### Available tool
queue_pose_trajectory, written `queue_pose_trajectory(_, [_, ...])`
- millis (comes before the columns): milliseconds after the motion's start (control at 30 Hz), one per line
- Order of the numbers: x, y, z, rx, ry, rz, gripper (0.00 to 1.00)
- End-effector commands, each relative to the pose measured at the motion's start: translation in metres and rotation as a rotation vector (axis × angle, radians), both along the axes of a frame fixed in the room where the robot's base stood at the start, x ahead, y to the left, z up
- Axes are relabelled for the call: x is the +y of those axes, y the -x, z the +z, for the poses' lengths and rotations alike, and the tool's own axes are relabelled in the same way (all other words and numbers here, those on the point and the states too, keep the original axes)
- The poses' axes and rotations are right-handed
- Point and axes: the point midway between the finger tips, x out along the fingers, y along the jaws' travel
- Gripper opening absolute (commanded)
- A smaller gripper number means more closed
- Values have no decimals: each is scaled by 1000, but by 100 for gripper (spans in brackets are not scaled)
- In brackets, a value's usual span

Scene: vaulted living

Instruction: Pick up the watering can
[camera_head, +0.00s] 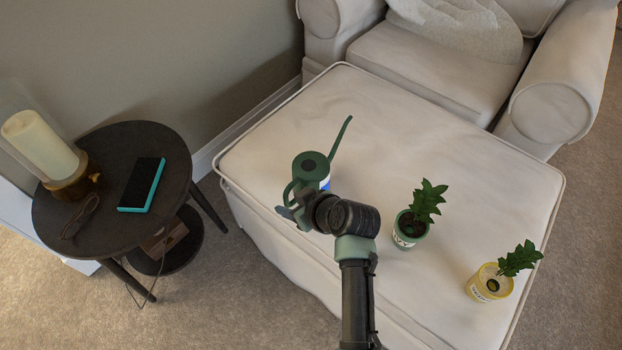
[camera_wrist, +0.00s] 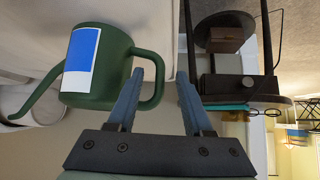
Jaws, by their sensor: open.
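The green watering can (camera_head: 310,165) stands on the cream ottoman (camera_head: 400,130), its long spout pointing up and right in the head view. In the wrist view the can (camera_wrist: 108,42) shows at the left, with a blue and white label on its side and its handle loop towards my gripper (camera_wrist: 160,74). My gripper is open. The outer bar of the handle (camera_wrist: 160,75) appears between the two fingers, with the left finger overlapping the loop. I cannot tell whether either finger touches it. In the head view my gripper (camera_head: 287,206) is at the can's handle side, partly hidden by my wrist.
A plant in a green pot (camera_head: 408,232) and a plant in a yellow pot (camera_head: 490,284) stand on the ottoman to the right. A dark round side table (camera_head: 105,220) at the left holds a candle lamp (camera_head: 42,146), a teal-edged device (camera_head: 142,184) and glasses. An armchair (camera_head: 440,65) stands behind.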

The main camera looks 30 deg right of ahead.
Motion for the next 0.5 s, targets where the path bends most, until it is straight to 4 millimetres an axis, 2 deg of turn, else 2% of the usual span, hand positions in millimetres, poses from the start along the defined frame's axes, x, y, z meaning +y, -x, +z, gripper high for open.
queue_pose_trajectory(267, [3, -17, -20, 1, 1, 1, 51])
queue_pose_trajectory(500, [8, -40, -43, 1, 2, 1, 51])
